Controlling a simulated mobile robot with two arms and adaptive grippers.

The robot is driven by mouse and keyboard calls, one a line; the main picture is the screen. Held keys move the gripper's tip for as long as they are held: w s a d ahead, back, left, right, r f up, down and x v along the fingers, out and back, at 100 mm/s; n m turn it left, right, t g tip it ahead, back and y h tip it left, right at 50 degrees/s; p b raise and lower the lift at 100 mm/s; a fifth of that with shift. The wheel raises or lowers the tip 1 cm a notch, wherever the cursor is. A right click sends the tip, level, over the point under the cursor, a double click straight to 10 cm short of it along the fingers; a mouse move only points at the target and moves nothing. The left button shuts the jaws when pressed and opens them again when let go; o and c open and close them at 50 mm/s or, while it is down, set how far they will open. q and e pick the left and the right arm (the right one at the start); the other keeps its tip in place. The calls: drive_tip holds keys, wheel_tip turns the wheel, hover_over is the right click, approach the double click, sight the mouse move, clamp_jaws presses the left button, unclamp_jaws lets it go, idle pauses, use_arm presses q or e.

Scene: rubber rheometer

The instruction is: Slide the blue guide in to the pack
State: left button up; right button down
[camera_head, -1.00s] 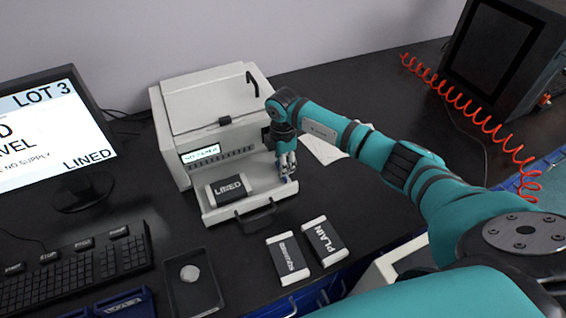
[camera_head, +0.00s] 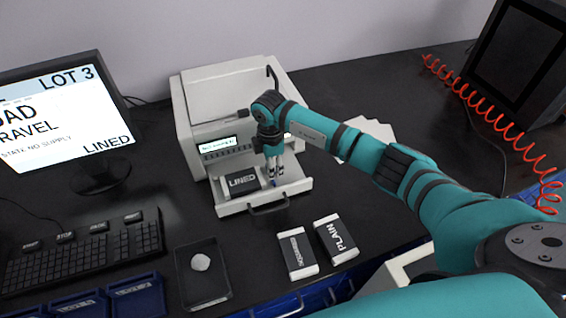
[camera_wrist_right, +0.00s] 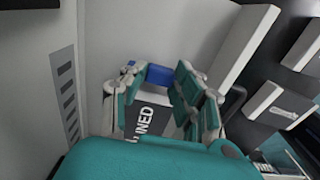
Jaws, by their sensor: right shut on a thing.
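The LINED pack (camera_head: 240,182), a dark block with pale ends, lies on the pulled-out tray (camera_head: 296,187) of the white machine. It also shows in the wrist view (camera_wrist_right: 143,122), partly hidden by my gripper. My right gripper (camera_head: 272,172) points down over the tray just right of the pack. In the wrist view its fingers (camera_wrist_right: 160,84) are shut on the blue guide (camera_wrist_right: 160,74), a small blue block. In the head view only a bit of the guide (camera_head: 275,183) shows below the fingertips. Whether guide and pack touch is unclear. My left gripper is not in view.
The white machine (camera_head: 240,95) stands behind the tray, with a front handle (camera_head: 268,207) on the tray. SQUARED-looking and PLAIN packs (camera_head: 296,254) (camera_head: 337,240) lie in front. A dark dish (camera_head: 203,285), keyboard (camera_head: 85,252) and monitor (camera_head: 60,120) are left.

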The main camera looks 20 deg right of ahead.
drive_tip(key=shift+d, duration=0.1)
drive_tip(key=c, duration=1)
unclamp_jaws()
wheel_tip(320, 180, up, 12)
